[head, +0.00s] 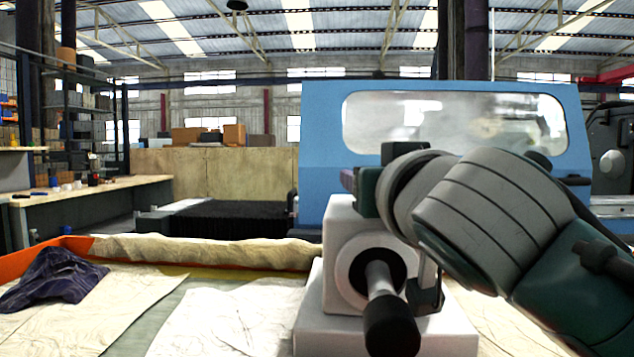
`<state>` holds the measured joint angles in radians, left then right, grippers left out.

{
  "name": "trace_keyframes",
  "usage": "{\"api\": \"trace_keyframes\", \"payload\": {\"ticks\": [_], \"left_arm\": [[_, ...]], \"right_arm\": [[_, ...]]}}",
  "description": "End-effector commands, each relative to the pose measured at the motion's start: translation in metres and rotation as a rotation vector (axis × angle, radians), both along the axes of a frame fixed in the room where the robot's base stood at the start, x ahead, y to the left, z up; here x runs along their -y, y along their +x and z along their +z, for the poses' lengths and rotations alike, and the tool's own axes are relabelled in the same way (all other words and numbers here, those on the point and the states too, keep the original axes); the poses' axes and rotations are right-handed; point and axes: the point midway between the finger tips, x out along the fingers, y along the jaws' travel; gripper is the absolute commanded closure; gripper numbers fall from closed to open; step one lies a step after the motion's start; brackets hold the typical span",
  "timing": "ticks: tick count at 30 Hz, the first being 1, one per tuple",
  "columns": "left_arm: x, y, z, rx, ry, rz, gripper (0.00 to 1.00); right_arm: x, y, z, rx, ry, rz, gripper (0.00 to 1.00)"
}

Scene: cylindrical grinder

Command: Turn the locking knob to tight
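A white housing (340,225) stands in front of the blue machine. A round dark opening in its front face holds a metal shaft (379,277) that ends in a black knob (391,326), pointing toward me and tilted down. I take this for the locking knob; no tight or loose marking is readable. My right arm comes in from the right, and its wrist end is at the upper right of the housing, above the knob. Its fingertips cannot be made out clearly. A thin metal piece with a black end (427,296) hangs beside the housing. My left gripper is out of view.
The blue machine (320,150) with a large window (455,123) fills the back right. An orange-edged surface with pale sheets (225,320) and a dark crumpled cloth (55,280) lies at the left. A workbench (90,195) stands farther back.

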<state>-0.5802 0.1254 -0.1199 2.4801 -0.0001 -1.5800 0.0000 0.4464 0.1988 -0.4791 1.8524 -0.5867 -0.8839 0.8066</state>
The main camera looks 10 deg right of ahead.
Motion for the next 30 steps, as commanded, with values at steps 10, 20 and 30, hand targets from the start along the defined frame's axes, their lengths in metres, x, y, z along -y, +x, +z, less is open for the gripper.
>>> {"api": "trace_keyframes", "payload": {"ticks": [10,20,30], "left_arm": [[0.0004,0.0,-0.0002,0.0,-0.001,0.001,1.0],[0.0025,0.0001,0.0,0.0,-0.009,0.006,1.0],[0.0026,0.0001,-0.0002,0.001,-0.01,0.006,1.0]], "right_arm": [[0.0007,0.0002,0.0005,0.001,-0.004,-0.006,1.0],[0.0002,0.0002,0.0004,0.001,-0.002,-0.004,0.15],[-0.0013,-0.0062,-0.0004,0.001,0.0,-0.002,0.15]]}}
